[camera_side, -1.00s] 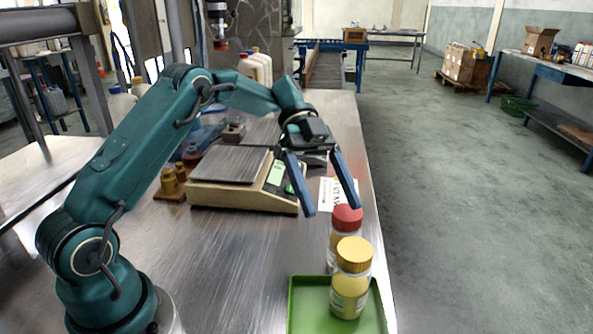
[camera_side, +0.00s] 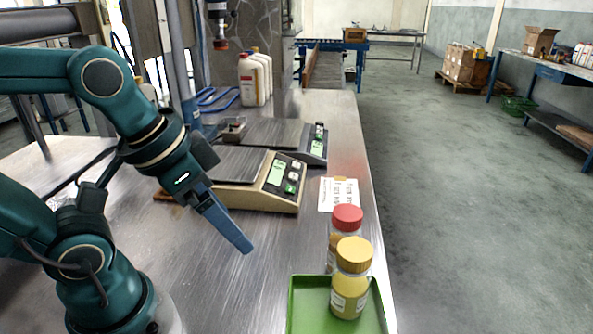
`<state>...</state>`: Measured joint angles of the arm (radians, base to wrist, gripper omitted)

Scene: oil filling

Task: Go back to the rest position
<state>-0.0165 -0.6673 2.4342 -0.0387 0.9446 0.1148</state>
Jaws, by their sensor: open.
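My gripper (camera_side: 240,245) hangs over the steel table at the left, pointing down and to the right. Its blue fingers are seen from the side, so one largely covers the other. It holds nothing that I can see. A bottle with a yellow cap (camera_side: 351,279) stands upright in the green tray (camera_side: 306,285), well to the right of my gripper. A bottle with a red cap (camera_side: 345,221) stands just behind it, and its lower part is hidden.
A beige scale (camera_side: 246,197) stands behind my gripper, with a second scale (camera_side: 313,150) farther back. A white paper label (camera_side: 339,195) lies near the right table edge. White jugs (camera_side: 252,80) stand at the back. The table between my gripper and the tray is clear.

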